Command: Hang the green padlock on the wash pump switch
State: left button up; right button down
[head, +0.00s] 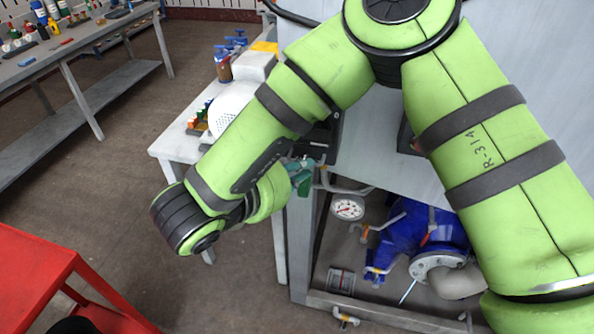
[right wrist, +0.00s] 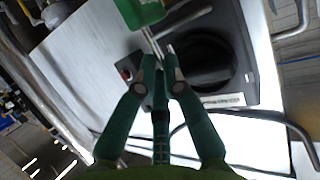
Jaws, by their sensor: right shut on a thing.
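The green padlock (right wrist: 140,10) is at the top of the right wrist view, partly cut off by the frame edge, with its metal shackle reaching down to my fingertips. My right gripper (right wrist: 160,68) is shut on the padlock by the shackle end. The wash pump switch (right wrist: 205,62), a black rotary knob on a dark square plate, is just right of the fingertips. I cannot tell whether the shackle touches the switch or passes through it. My left gripper is not seen.
A grey cabinet (head: 372,150) holds a blue pump (head: 405,232), a gauge (head: 347,207) and pipes below. A white table (head: 172,152) with bottles and a white helmet stands behind. A red stand (head: 35,262) is at lower left. Floor between is clear.

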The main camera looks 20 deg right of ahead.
jog(key=shift+w+d, duration=0.75)
jog(key=shift+w, duration=0.35)
jog(key=shift+f+b, duration=0.15)
jog(key=shift+b, duration=0.2)
dwell(0.6)
jog(key=shift+s+f+b, duration=0.1)
jog(key=shift+f+b, duration=0.95)
jog(key=shift+f, duration=0.15)
jog(key=shift+a, duration=0.1)
jog(key=c, duration=1.3)
grip_release()
